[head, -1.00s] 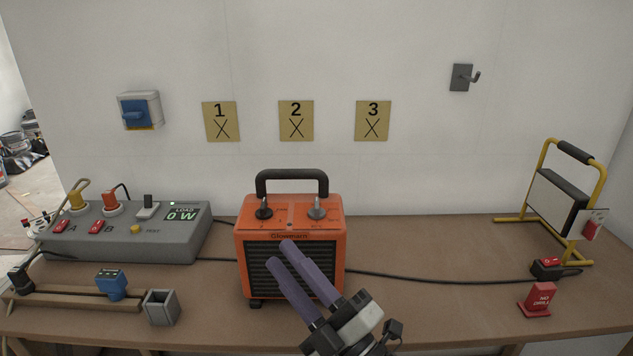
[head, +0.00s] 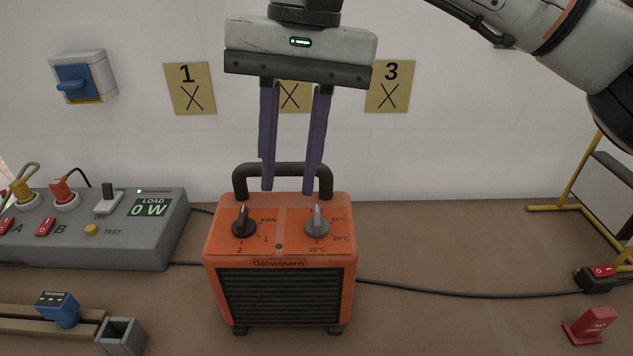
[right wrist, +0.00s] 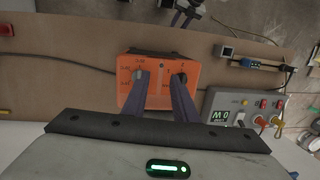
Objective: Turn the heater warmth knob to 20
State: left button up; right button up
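The orange heater (head: 215,300) stands on the bench with its two knobs on top. The grey warmth knob (head: 317,220) is the right one; its pointer is up, away from the 15°C, 20°C and 25°C marks to its right and below. The black fan knob (head: 244,222) is on the left, pointer up. My right gripper (head: 289,190) is open and empty, pointing down above the heater's back. In the right wrist view its fingers (right wrist: 160,82) partly overlap both knobs. Part of my left gripper (right wrist: 185,15) seems to show at that view's top, too small to read.
The heater's black handle (head: 283,168) arches behind the knobs, near the fingertips. A grey load box (head: 150,235) reading 0 W stands left. A blue slider (head: 57,309), grey cup (head: 122,337) and red tag (head: 590,325) lie nearer the front. A cable runs right.

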aim_at(317, 214)
jog(key=w+d+r+t+h, duration=0.1)
jog(key=w+d+r, duration=0.1)
jog(key=d, duration=0.1)
notch_tip(317, 214, down, 10)
jog(key=shift+w+r+b, duration=0.1)
jog(key=shift+r+b, duration=0.05)
jog(key=shift+b, duration=0.15)
grip_shut()
